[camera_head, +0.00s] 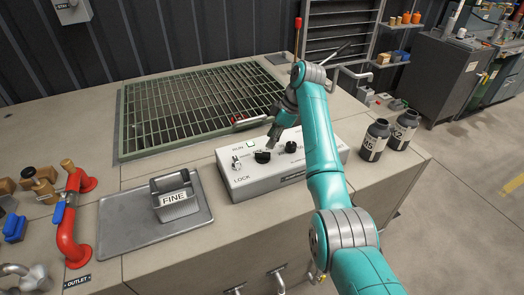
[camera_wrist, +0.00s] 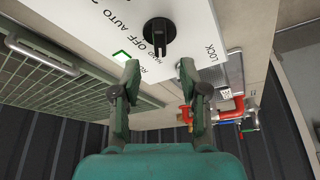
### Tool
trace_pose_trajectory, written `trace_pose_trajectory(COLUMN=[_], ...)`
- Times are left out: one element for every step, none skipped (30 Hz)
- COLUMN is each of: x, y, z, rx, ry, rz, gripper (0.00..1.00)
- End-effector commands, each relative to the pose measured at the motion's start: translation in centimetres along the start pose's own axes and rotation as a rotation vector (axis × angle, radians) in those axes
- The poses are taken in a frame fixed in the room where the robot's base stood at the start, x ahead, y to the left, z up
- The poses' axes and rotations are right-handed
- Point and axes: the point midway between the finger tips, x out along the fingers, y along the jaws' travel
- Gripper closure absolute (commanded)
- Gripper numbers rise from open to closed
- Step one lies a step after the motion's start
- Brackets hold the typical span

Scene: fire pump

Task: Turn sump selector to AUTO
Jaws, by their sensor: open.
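The sump selector is a black round knob with a raised bar (camera_wrist: 159,32) on a white control box (camera_head: 285,180). In the head view the knob (camera_head: 262,157) is on the box's left half. My gripper (camera_wrist: 160,70) is open and empty, its two fingers spread just short of the knob and apart from it. In the head view my gripper (camera_head: 273,138) hangs above the box, just behind the knob.
A second black knob (camera_head: 291,147) and a key switch marked RUN and LOCK (camera_head: 236,163) share the box. A green-lit square (camera_wrist: 122,56) is near a finger.

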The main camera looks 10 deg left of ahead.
Motion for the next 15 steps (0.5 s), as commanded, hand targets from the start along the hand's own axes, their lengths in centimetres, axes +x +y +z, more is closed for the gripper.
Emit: trace_pose_trajectory(x=[1.0,1.5,2.3,2.8,3.4,4.0,4.5,4.9,5.4,5.7,6.0,6.4,6.6,6.8,7.0], y=[-0.1,0.0,-0.1,-0.1,-0.1,-0.1,-0.1,-0.1,0.0,0.0,0.0,0.0,0.0,0.0,0.0], z=[0.0,0.0,0.0,0.0,0.0,0.0,0.0,0.0,0.0,0.0,0.0,0.0,0.0,0.0,0.0], rx=[0.0,0.0,0.0,0.0,0.0,-0.001,-0.001,-0.001,-0.001,-0.001,-0.001,-0.001,-0.001,0.0,0.0], ry=[-0.001,0.0,0.0,0.0,0.0,0.0,0.0,0.0,0.0,0.0,0.001,0.001,0.001,0.001,0.0], rz=[-0.003,-0.001,-0.002,-0.003,-0.002,-0.003,-0.002,-0.001,-0.002,-0.002,-0.001,0.0,0.0,0.0,0.0], gripper=[0.56,0.56,0.56,0.56,0.56,0.56,0.56,0.56,0.56,0.56,0.56,0.56,0.56,0.56,0.56])
